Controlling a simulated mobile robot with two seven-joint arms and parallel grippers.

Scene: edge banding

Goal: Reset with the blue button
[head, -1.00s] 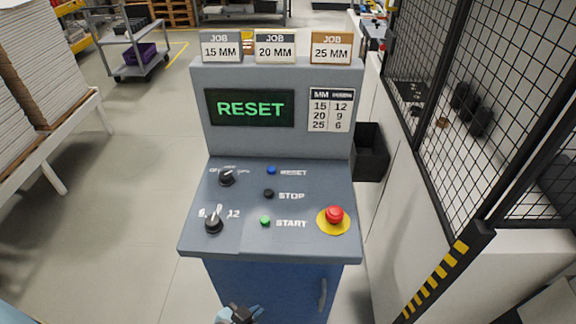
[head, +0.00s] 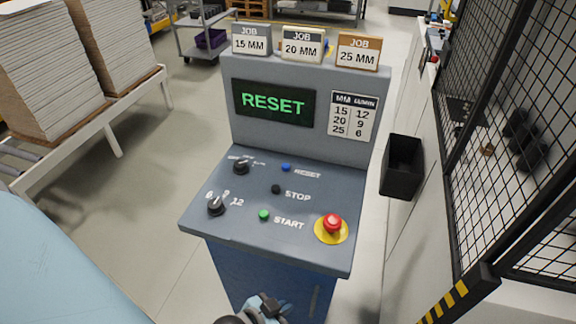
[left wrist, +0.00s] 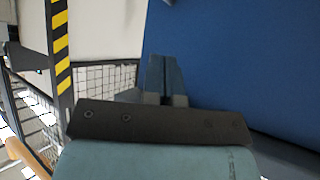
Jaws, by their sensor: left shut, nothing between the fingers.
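The blue RESET button (head: 286,168) sits at the top of the sloped grey control panel (head: 310,205). The screen (head: 274,103) above reads RESET in green letters. The black STOP button (head: 276,189) and the green START button (head: 264,215) lie below the blue one. My left gripper (head: 266,304) is at the bottom of the head view, low in front of the console and well below the panel. In the left wrist view its fingers (left wrist: 166,78) are together with nothing between them, in front of the blue cabinet front (left wrist: 240,70). My right gripper is not in view.
A red emergency stop (head: 332,223) sits on a yellow disc at the panel's right. Two black knobs (head: 241,166) are at the left. A black bin (head: 402,165) and a mesh fence (head: 515,130) stand right. Stacked boards (head: 45,75) on a rack stand left.

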